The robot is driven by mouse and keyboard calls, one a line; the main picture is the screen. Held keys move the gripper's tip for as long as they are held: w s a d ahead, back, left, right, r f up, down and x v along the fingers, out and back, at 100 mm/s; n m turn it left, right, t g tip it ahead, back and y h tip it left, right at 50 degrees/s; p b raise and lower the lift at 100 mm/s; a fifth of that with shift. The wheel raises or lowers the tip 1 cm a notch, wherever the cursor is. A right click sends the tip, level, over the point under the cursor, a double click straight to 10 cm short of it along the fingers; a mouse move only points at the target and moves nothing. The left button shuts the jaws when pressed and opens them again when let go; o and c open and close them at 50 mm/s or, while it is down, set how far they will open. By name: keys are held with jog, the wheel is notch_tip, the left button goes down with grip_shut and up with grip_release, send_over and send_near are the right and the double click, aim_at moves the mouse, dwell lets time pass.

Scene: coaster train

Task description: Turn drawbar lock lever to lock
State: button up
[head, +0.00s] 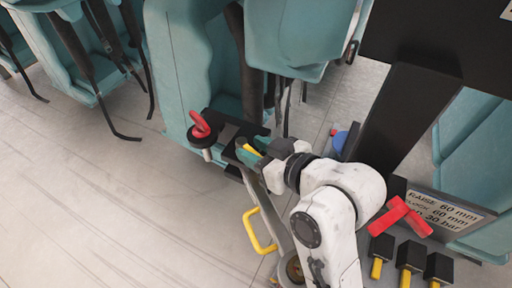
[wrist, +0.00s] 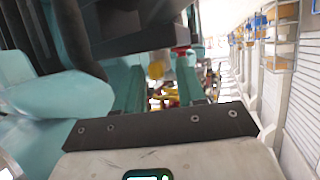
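A red curved lever (head: 201,125) stands on a dark bracket at the front of a teal coaster car in the head view. I cannot tell whether it is the drawbar lock lever. A yellow bar (head: 249,149) lies on the dark coupling part to its right. My gripper (head: 262,151) reaches that bar from the right, apart from the red lever; its fingertips are mostly hidden. The wrist view shows a yellow piece (wrist: 156,68) beyond a dark bolted plate (wrist: 160,127), and a small red piece (wrist: 180,48) near it. Contact and finger opening are unclear.
A red T-shaped handle (head: 402,215) and several black blocks with yellow stems (head: 410,256) are beside a sign (head: 444,210) at right. A yellow loop handle (head: 258,232) is below my gripper. Teal cars (head: 190,60) line the back. Floor at left is clear.

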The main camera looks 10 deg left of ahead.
grip_shut()
dwell(0.3)
